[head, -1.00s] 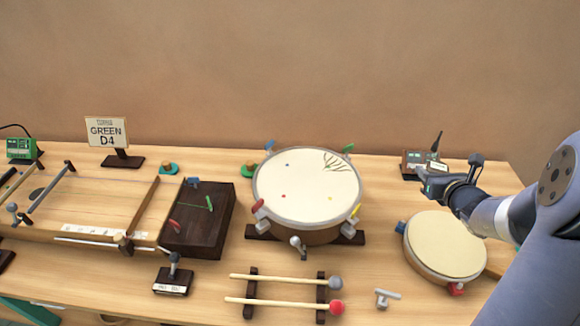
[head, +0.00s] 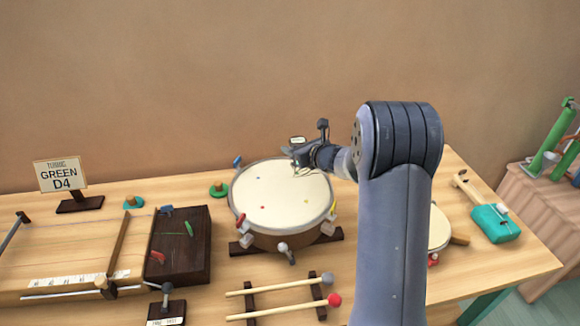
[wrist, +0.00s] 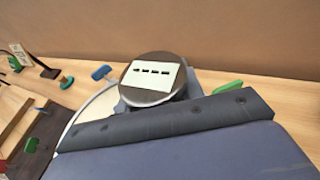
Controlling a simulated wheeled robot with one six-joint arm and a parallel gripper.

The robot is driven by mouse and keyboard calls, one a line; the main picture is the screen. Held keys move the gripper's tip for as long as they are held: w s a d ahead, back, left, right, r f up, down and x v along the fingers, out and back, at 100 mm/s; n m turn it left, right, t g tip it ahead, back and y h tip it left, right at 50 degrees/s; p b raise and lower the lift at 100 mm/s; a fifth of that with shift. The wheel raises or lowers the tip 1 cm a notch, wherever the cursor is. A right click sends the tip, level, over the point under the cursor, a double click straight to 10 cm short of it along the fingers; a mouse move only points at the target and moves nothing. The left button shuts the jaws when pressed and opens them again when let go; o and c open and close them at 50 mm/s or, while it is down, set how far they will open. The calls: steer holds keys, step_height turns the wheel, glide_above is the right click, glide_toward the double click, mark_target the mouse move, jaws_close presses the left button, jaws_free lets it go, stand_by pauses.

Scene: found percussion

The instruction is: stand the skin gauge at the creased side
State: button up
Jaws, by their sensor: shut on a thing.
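The skin gauge (wrist: 153,72), a dark round dial with a pale label, fills the middle of the wrist view. It shows small in the head view (head: 297,140). My gripper (head: 297,156) is shut on it above the back right part of the large drum (head: 275,200). The drum's pale skin shows at the left of the wrist view (wrist: 92,112). The creased side is at the back right of the skin, partly hidden by my gripper. I cannot tell whether the gauge touches the skin.
Coloured pegs, such as a blue one (head: 237,162), stand around the drum's rim. A dark box (head: 180,248) and a stringed board (head: 60,265) lie left. Two mallets (head: 280,302) lie in front. A smaller drum (head: 438,228) is partly behind my arm. A teal block (head: 495,224) stands right.

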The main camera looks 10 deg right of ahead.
mark_target(295, 171)
step_height(295, 171, down, 5)
steer(key=shift+f, duration=0.15)
stand_by(0.3)
steer(key=shift+f+b, duration=0.35)
steer(key=shift+b, duration=0.15)
steer(key=shift+f+b, duration=0.25)
steer(key=shift+b, duration=0.15)
steer(key=o, duration=1.2)
